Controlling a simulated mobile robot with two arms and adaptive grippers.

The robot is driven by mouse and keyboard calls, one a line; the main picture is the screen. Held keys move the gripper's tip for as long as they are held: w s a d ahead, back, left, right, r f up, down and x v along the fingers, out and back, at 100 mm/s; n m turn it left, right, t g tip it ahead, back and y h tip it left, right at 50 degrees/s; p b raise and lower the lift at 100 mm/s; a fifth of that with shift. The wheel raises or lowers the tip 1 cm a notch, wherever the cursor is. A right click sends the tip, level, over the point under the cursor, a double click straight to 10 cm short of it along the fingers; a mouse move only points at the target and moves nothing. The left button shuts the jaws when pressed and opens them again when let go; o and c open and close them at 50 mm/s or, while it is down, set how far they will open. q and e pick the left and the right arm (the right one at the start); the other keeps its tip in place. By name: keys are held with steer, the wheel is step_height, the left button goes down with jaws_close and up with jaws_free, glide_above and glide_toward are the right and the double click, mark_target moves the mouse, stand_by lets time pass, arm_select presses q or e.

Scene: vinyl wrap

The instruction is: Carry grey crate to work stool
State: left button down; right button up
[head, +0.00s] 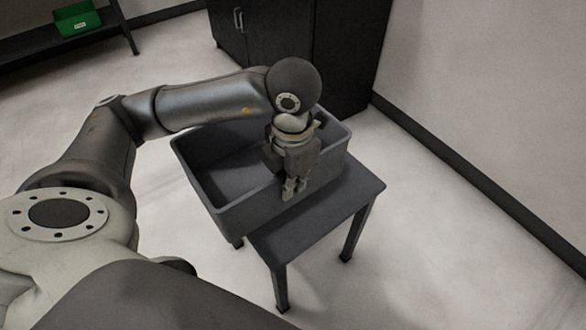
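The grey crate (203,179) is open-topped and looks empty where I can see inside. It sits on the dark work stool (330,215), toward the stool's back left, and its left part reaches past the seat edge. My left gripper (294,188) points down at the crate's near right wall, and both its fingers show in front of that wall. The fingertips are close together. Whether they touch or pinch the wall is not clear. My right gripper is not in view.
A dark cabinet (335,50) stands just behind the stool. A wall with dark skirting (470,185) runs along the right. A green bin (76,18) sits on a dark shelf at the top left. The floor right of the stool is clear.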

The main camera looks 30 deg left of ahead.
mark_target(319, 170)
arm_select(q)
steer(key=w+f, duration=0.1)
steer(key=w, duration=0.1)
steer(key=w+d+f, duration=0.1)
steer(key=w, duration=0.2)
steer(key=w+f, duration=0.1)
steer(key=w, duration=0.2)
steer(key=shift+w+d+f, duration=0.15)
steer(key=shift+d+f, duration=0.1)
steer(key=shift+f, duration=0.05)
steer(key=w+f, duration=0.3)
steer(key=w+f+b, duration=0.1)
steer(key=f, duration=0.1)
steer(key=shift+w+d, duration=0.15)
steer(key=shift+d, duration=0.2)
steer(key=f, duration=0.2)
steer(key=w+f, duration=0.1)
steer(key=f, duration=0.1)
steer(key=shift+d+b, duration=0.1)
steer(key=shift+b, duration=0.3)
steer(key=shift+w+f, duration=0.1)
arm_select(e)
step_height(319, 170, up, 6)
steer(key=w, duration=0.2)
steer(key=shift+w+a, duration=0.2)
arm_select(q)
steer(key=shift+f, duration=0.1)
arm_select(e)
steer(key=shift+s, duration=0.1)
